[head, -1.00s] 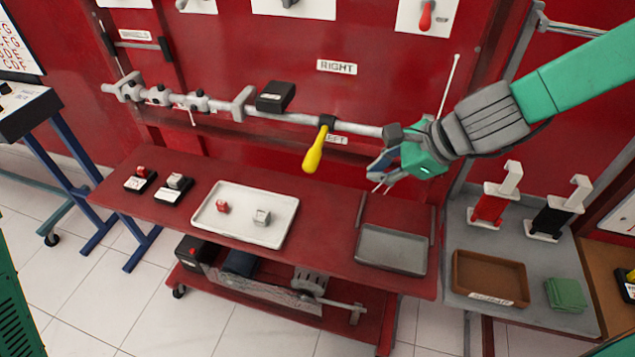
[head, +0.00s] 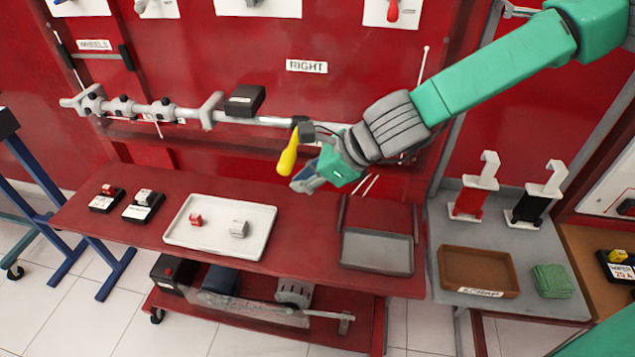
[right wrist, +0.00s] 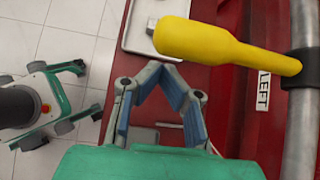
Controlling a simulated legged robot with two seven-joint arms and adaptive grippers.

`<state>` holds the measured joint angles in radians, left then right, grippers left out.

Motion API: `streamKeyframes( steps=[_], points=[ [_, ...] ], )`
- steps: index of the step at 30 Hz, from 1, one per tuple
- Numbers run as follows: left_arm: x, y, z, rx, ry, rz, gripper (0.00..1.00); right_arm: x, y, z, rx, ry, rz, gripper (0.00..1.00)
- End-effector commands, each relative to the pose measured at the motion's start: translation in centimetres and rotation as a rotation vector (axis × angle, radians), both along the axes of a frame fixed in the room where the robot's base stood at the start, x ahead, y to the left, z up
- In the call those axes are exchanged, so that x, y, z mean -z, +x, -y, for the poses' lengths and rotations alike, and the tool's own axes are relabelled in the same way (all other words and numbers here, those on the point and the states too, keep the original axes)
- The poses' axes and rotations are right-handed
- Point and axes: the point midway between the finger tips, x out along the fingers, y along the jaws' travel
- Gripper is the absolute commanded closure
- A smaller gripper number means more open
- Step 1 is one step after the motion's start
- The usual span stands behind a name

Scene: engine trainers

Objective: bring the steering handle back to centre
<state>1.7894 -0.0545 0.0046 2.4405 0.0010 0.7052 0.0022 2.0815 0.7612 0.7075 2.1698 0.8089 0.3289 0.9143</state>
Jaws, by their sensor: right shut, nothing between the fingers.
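The yellow steering handle (head: 289,154) hangs down from a black collar on the grey horizontal bar (head: 265,121), its fat end low and slightly to the left. In the right wrist view the handle (right wrist: 205,42) crosses the top, its collar (right wrist: 300,68) at the right. My right gripper (head: 303,181) is shut and empty, just below and right of the handle's lower end. In the right wrist view its closed fingertips (right wrist: 155,68) lie just below the handle's fat end in the picture; contact cannot be told. My left gripper is not in view.
A RIGHT label (head: 306,66) is above the bar; a LEFT label (right wrist: 263,92) shows beside the handle. Below are a white tray (head: 183,235) with two small blocks and a grey tray (head: 377,251). A black box (head: 244,100) sits on the bar.

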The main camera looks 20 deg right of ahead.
Motion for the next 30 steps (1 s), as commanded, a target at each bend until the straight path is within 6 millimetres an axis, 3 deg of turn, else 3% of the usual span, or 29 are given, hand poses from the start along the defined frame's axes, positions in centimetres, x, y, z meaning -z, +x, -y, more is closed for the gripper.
streamKeyframes(
  steps=[4, 17, 24, 30],
  points=[
    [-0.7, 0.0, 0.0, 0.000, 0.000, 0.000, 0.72, -1.3, 0.2, -0.4, 0.000, 0.000, -0.002, 1.00],
    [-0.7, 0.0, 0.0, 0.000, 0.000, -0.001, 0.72, -1.6, 0.3, -0.6, 0.001, 0.000, -0.002, 1.00],
    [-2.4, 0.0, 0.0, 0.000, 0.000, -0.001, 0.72, -3.5, 0.4, -1.0, -0.001, 0.000, -0.001, 1.00],
    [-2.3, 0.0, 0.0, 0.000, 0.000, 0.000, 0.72, -3.4, 0.4, -1.1, -0.001, 0.000, -0.001, 1.00]
  ],
)
